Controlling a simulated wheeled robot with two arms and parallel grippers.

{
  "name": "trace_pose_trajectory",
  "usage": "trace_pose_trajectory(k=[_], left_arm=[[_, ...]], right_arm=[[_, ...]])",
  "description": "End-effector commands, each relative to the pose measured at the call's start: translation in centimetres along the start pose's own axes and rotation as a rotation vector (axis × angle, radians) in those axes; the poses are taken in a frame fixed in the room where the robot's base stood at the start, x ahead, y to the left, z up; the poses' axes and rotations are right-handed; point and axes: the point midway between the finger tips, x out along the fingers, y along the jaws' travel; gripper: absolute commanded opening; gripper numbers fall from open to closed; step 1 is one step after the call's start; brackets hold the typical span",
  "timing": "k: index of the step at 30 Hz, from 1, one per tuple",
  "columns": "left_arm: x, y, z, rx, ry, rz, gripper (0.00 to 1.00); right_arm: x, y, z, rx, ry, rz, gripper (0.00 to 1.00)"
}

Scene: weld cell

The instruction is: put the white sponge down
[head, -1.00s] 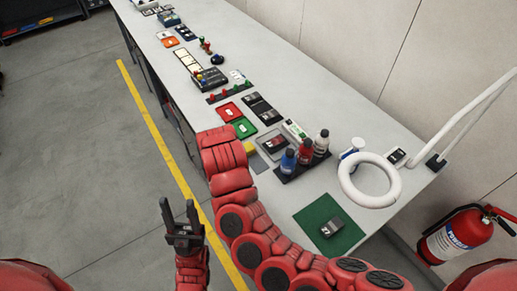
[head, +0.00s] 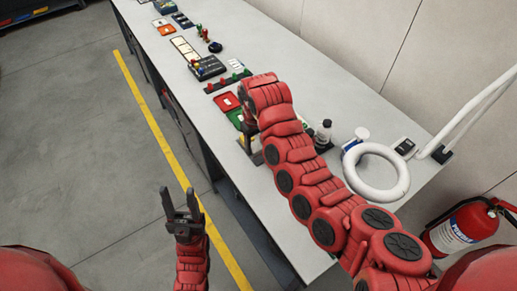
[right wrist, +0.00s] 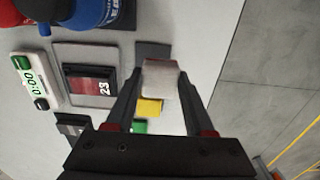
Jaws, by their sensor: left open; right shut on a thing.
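The white sponge (right wrist: 161,80) is a small pale block between the fingertips of my right gripper (right wrist: 160,92) in the right wrist view. That gripper is shut on it, above the bench near its front edge. In the head view my right gripper (head: 252,148) is partly hidden by my arm, and the sponge cannot be made out. My left gripper (head: 180,205) is open and empty over the floor, left of the bench.
The bench (head: 300,60) carries a red tray (head: 226,101), a black device (head: 207,66), a ring lamp (head: 376,172) and bottles partly behind my arm. A fire extinguisher (head: 463,229) stands right.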

Motion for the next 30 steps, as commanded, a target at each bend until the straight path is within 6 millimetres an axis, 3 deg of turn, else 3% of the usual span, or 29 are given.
trace_pose_trajectory(k=[8, 13, 26, 27, 30], left_arm=[[1.1, -0.1, -0.2, 0.000, 0.000, 0.000, 0.50], [2.6, -0.1, -0.4, 0.000, 0.000, 0.000, 0.50], [2.2, -0.1, -0.4, 0.000, 0.000, 0.000, 0.50], [2.3, -0.1, -0.4, 0.000, 0.000, 0.000, 0.50], [2.4, -0.1, -0.4, 0.000, 0.000, 0.000, 0.50]], right_arm=[[0.1, 1.4, -0.4, 0.003, -0.001, -0.002, 0.00], [2.7, 1.3, -0.2, 0.002, -0.007, -0.004, 0.00], [4.1, 1.3, -0.4, 0.002, -0.001, -0.003, 0.00], [3.9, 1.3, -0.4, 0.002, 0.000, -0.003, 0.60], [3.9, 1.3, -0.4, 0.002, 0.000, -0.003, 0.78]])
